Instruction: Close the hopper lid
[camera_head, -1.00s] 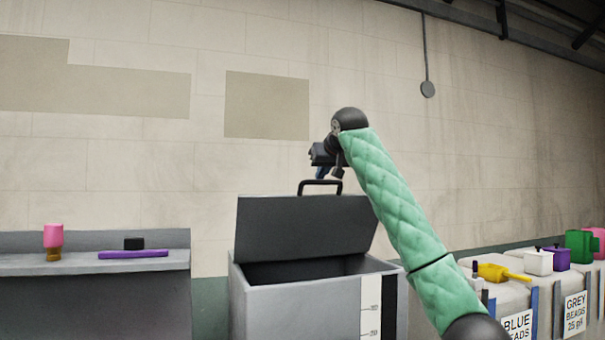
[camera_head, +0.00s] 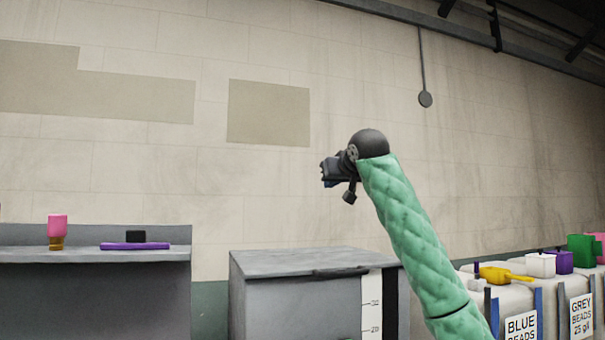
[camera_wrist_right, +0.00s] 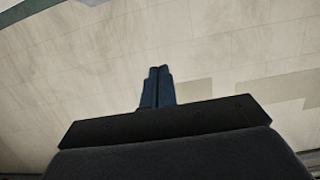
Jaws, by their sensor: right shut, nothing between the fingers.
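The grey hopper (camera_head: 300,305) stands at the bottom centre of the head view, with a white scale strip on its front. Its lid (camera_head: 290,261) lies flat across the top, and its dark handle (camera_head: 340,272) is at the front edge. No opening shows. My right gripper (camera_head: 326,174) is above the hopper, clear of the lid and handle. In the right wrist view its blue fingers (camera_wrist_right: 158,87) are together with nothing between them, facing the wall. My left gripper is not in view.
A grey shelf (camera_head: 85,254) at left holds a pink-topped bottle (camera_head: 57,232), a purple bar (camera_head: 135,246) and a black block (camera_head: 136,236). At right stand bead bins (camera_head: 550,295) with labels, scoops and coloured containers on top.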

